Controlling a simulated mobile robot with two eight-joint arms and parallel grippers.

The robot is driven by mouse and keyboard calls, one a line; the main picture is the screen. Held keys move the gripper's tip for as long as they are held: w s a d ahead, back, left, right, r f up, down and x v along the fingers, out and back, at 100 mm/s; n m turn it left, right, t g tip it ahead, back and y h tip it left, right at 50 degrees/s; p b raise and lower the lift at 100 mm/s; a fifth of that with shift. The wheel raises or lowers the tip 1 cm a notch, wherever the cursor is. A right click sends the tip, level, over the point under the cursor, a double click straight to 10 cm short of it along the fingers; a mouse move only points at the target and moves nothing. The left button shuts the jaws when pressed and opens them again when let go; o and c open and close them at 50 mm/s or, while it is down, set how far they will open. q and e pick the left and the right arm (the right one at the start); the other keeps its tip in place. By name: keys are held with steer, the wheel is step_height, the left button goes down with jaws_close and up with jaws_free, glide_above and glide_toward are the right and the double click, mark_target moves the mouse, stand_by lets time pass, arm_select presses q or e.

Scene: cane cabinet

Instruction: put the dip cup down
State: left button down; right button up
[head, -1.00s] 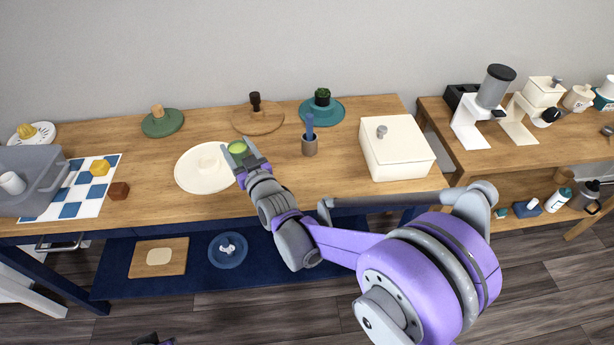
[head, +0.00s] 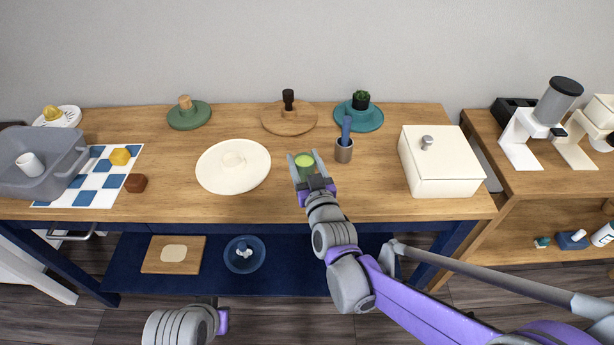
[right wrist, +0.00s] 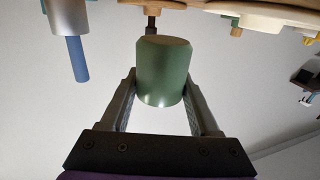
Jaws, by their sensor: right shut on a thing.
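The dip cup (head: 304,161) is a small green cup with a lighter green inside, upright in the head view. My right gripper (head: 304,166) is shut on it, with one finger on each side. The right wrist view shows the cup (right wrist: 163,75) between the two fingers. It is over the front middle of the wooden table (head: 400,208), right of the cream round plate (head: 233,183) and clear of it. I cannot tell whether the cup touches the tabletop. Of my left arm only a grey link shows at the bottom; its fingers are out of sight.
A holder with a blue stick (head: 344,151) stands close behind and right of the cup. A white lidded box (head: 442,165) is farther right. Round boards with items (head: 289,118) line the back. A checkered mat (head: 85,190) and grey bin (head: 40,165) lie left. The table front is bare.

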mark_target(304, 174)
steer(key=shift+f+b, duration=0.45)
steer(key=shift+f, duration=1.7)
steer(key=shift+f, duration=0.2)
steer(key=o, duration=1.4)
steer(key=shift+o, duration=0.2)
steer(key=shift+r, duration=0.1)
